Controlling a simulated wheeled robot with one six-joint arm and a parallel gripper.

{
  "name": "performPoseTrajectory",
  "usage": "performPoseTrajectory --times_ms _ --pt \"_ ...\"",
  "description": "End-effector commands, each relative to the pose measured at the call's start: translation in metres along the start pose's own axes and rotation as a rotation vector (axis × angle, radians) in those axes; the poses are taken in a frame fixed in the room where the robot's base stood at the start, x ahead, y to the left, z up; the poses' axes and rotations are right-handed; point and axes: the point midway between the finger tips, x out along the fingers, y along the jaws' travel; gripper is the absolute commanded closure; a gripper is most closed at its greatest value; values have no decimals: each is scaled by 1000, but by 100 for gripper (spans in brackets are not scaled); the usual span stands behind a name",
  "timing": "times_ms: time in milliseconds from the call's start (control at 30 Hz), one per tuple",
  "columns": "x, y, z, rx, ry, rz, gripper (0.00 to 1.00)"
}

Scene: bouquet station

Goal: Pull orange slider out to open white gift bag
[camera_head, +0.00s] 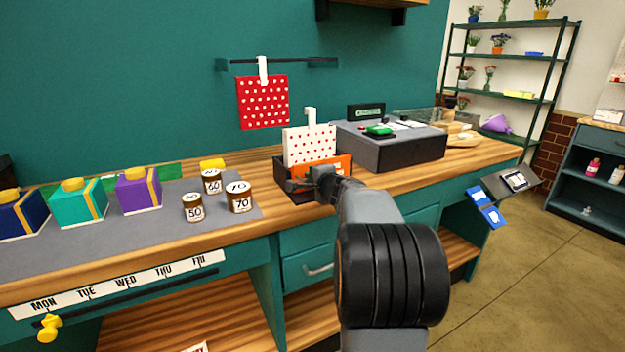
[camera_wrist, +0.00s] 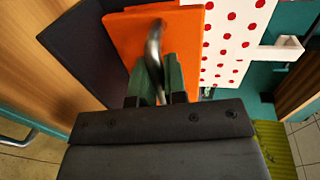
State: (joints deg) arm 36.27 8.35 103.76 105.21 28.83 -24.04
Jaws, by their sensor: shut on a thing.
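The orange slider (camera_wrist: 125,37) is a flat orange panel with a curved metal handle (camera_wrist: 155,48) in the wrist view. My gripper (camera_wrist: 155,85) is shut on that handle. In the head view the slider (camera_head: 337,164) shows behind my gripper (camera_head: 318,180), at the front of a dark box (camera_head: 294,191). The white gift bag (camera_head: 309,146) with red dots stands upright in the box, directly by the slider. It also shows in the wrist view (camera_wrist: 226,45), right of the slider. The bag's lower part and mouth are hidden.
A red dotted bag (camera_head: 263,102) hangs from a wall rail behind. Jars (camera_head: 239,197) marked 50, 60 and 70 stand left of the box on a grey mat (camera_head: 150,228). A dark counter unit (camera_head: 392,146) stands close on the right. The space in front of the counter is open floor.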

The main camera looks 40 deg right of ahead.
Motion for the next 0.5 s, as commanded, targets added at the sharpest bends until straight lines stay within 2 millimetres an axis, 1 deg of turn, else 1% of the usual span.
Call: performPoseTrajectory --times_ms 167,233,400,500 --pt "-1 1 0 0 0 0 100" --pt "-7 3 -1 -1 1 -2 100" --pt "-34 9 -1 -2 2 -3 100" --pt "-42 10 0 -1 1 -2 100"
